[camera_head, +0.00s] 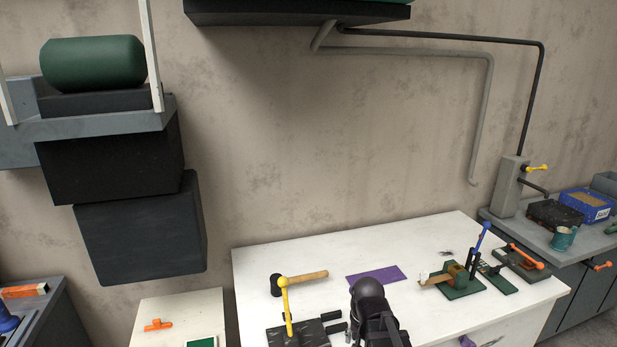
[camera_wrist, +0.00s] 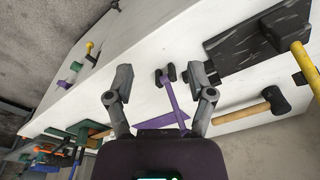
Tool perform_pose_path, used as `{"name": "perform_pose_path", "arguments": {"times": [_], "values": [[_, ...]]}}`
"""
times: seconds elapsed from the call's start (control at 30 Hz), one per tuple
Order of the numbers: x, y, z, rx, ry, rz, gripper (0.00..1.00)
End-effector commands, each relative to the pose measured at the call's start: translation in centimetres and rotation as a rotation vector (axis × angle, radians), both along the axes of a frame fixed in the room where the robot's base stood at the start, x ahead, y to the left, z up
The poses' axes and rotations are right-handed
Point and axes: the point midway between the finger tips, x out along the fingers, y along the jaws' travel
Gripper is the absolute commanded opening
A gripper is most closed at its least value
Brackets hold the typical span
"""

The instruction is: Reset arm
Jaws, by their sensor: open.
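My gripper (camera_wrist: 160,85) shows in the wrist view with its two grey fingers spread wide apart. It is over the white workbench (camera_head: 275,290). A narrow purple piece (camera_wrist: 171,98) shows between the fingers, with no finger seen touching it. In the head view my dark arm (camera_head: 372,312) rises at the bottom centre, in front of the bench, and the fingertips cannot be made out there.
A mallet (camera_head: 300,282), a yellow-handled tool (camera_head: 286,305) on a dark block, and a purple mat (camera_head: 377,275) lie on the bench. A green-based fixture (camera_head: 462,285) and a blue lever (camera_head: 482,238) stand right. Dark boxes (camera_head: 140,235) hang on the left wall.

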Motion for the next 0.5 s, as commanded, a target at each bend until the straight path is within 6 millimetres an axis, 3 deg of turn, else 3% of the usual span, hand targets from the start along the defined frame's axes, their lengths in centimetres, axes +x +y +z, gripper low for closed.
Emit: {"name": "perform_pose_path", "arguments": {"times": [0.03, 0.2, 0.5], "values": [[-1.4, -0.9, -1.2, -0.006, 0.015, 0.048, 0.70], [-4.0, -2.7, -2.5, -0.016, 0.060, 0.197, 0.70], [-5.2, -3.5, -2.9, -0.017, 0.085, 0.283, 0.70]]}}
